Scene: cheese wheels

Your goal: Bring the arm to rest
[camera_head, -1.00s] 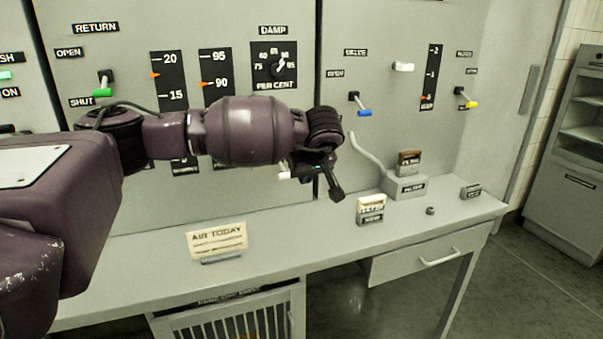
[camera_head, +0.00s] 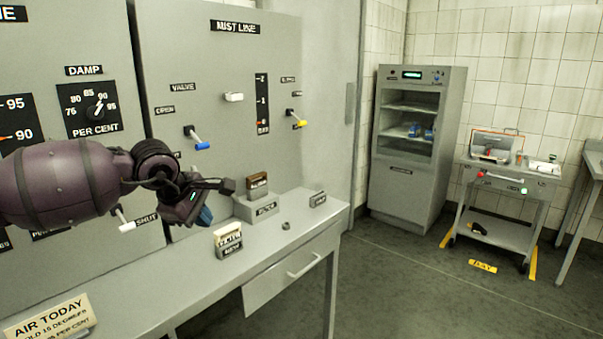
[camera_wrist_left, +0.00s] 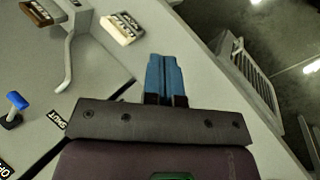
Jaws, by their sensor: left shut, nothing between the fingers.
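My left arm reaches in from the left in the head view, in front of the grey wall panel (camera_head: 215,75). My left gripper (camera_head: 205,216) is at its end, with blue fingertips angled downward, close to the desk (camera_head: 180,275) and left of the small label blocks (camera_head: 228,240). In the wrist view the two blue fingers (camera_wrist_left: 165,75) lie side by side, shut with nothing between them. Whether the tips touch the desk cannot be told. My right gripper is in neither view.
The panel carries a blue-tipped lever (camera_head: 200,146), a yellow-tipped lever (camera_head: 299,124) and a white-tipped lever (camera_head: 127,226) near my arm. An "AIR TODAY" card (camera_head: 50,318) stands on the desk. A grey cabinet (camera_head: 412,185) and a trolley (camera_head: 500,233) stand right, beyond open floor.

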